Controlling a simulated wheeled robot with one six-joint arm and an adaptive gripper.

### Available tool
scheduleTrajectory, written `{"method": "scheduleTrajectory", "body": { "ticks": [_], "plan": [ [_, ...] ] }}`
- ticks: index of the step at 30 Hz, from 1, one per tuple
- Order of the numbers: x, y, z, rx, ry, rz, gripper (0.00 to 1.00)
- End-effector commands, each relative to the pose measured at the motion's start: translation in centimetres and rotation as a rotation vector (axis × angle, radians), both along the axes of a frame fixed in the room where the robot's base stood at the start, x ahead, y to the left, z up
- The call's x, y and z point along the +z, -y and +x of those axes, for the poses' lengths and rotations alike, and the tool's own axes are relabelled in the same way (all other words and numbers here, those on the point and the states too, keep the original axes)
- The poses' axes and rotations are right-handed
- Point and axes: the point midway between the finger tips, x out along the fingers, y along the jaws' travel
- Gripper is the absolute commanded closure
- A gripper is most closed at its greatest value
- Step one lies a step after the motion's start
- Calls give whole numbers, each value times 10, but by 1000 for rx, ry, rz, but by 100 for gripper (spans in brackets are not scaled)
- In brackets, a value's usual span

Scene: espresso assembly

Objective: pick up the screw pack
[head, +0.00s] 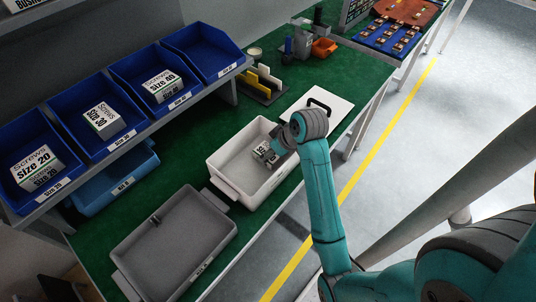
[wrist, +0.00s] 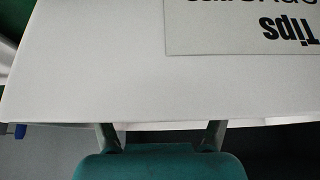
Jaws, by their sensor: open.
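In the wrist view my two open fingers (wrist: 161,135) stand apart below a large pale surface (wrist: 90,70). That surface carries a panel (wrist: 240,30) with upside-down print reading "Tips". I cannot tell which object it belongs to. No screw pack is clearly recognisable there.
A grey tray (head: 165,255) stands in front of the white bin, with a small dark part in it. Blue bins (head: 75,95), three holding screw boxes, line the left shelf. A white plate with a black handle (head: 318,106) lies behind the white bin.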

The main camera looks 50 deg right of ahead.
Motion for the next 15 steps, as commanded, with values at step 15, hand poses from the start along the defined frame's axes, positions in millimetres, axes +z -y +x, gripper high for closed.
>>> {"method": "scheduleTrajectory", "body": {
  "ticks": [15],
  "plan": [
    [-23,0,13,0,0,0,27]
  ]
}}
